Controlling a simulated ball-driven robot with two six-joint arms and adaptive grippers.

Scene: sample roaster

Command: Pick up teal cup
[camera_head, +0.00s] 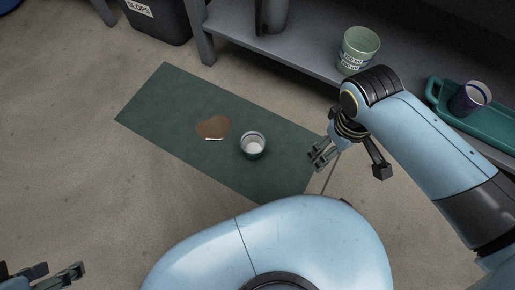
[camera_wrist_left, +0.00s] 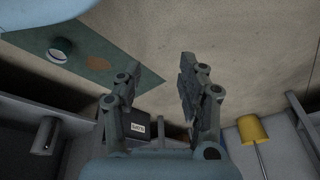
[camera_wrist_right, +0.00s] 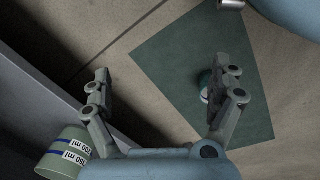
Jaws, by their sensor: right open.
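The teal cup (camera_head: 253,147) stands upright on the dark green mat (camera_head: 165,95), with something pale inside it. It also shows in the left wrist view (camera_wrist_left: 60,50). In the right wrist view the cup (camera_wrist_right: 204,88) is partly hidden behind one finger. My right gripper (camera_head: 349,164) is open and empty, to the right of the cup near the mat's edge; its spread fingers (camera_wrist_right: 163,70) show in its wrist view. My left gripper (camera_head: 45,279) is at the bottom left corner, far from the cup; its wrist view shows its fingers (camera_wrist_left: 158,76) apart with nothing between them.
A brown spill (camera_head: 212,127) lies on the mat left of the cup. A shelf (camera_head: 290,55) at the back holds a pale green measuring cup (camera_head: 359,50) and a teal tray (camera_head: 440,95) with a dark purple cup (camera_head: 469,98). A slops bin (camera_head: 160,22) stands top left. Floor on the left is clear.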

